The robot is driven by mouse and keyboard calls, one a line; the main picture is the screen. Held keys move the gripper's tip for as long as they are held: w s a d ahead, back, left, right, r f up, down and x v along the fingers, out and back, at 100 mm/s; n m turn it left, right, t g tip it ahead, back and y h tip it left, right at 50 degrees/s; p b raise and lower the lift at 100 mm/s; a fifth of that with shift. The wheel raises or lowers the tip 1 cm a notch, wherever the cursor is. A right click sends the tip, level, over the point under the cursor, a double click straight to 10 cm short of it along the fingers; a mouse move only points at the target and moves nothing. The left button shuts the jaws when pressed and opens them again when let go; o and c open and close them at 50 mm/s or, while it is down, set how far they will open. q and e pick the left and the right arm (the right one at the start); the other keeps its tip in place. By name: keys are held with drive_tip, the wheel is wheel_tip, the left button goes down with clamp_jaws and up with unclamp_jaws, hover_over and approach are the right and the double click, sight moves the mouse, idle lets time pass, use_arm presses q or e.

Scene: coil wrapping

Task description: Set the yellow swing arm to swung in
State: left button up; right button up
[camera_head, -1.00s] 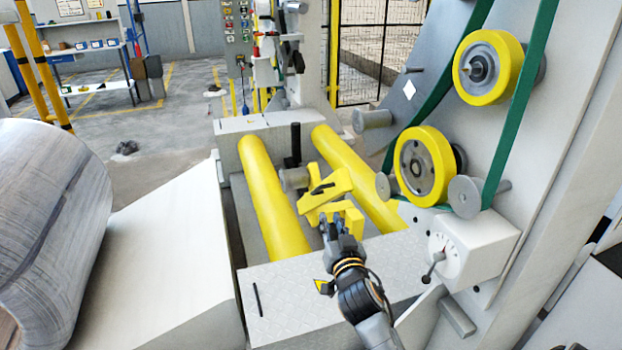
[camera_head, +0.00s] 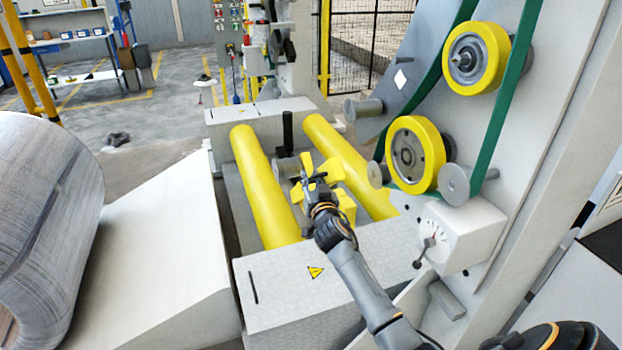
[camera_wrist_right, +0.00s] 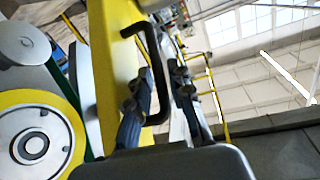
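The yellow swing arm (camera_head: 334,170) sits between the two yellow rollers, beside a grey cylinder. It fills the left middle of the right wrist view (camera_wrist_right: 112,60), with a black bracket handle (camera_wrist_right: 158,62) on it. My right gripper (camera_head: 304,186) is at the swing arm and hides part of it in the head view. In the right wrist view its fingers (camera_wrist_right: 166,85) stand apart, with the handle bar between them. I cannot tell whether they touch the handle. My left gripper is not in view.
The yellow rollers (camera_head: 263,185) and (camera_head: 350,165) flank the swing arm. A grey plate block (camera_head: 285,290) lies in front. The machine wall with yellow wheels (camera_head: 418,155), green belt (camera_head: 508,90) and dial box (camera_head: 462,235) stands right. A large coil (camera_head: 45,230) is left.

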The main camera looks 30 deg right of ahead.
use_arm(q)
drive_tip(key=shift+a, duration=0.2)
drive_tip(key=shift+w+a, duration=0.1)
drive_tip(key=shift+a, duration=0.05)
use_arm(e)
clamp_jaws()
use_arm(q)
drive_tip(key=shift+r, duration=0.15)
use_arm(e)
drive_tip(key=shift+r, duration=0.1)
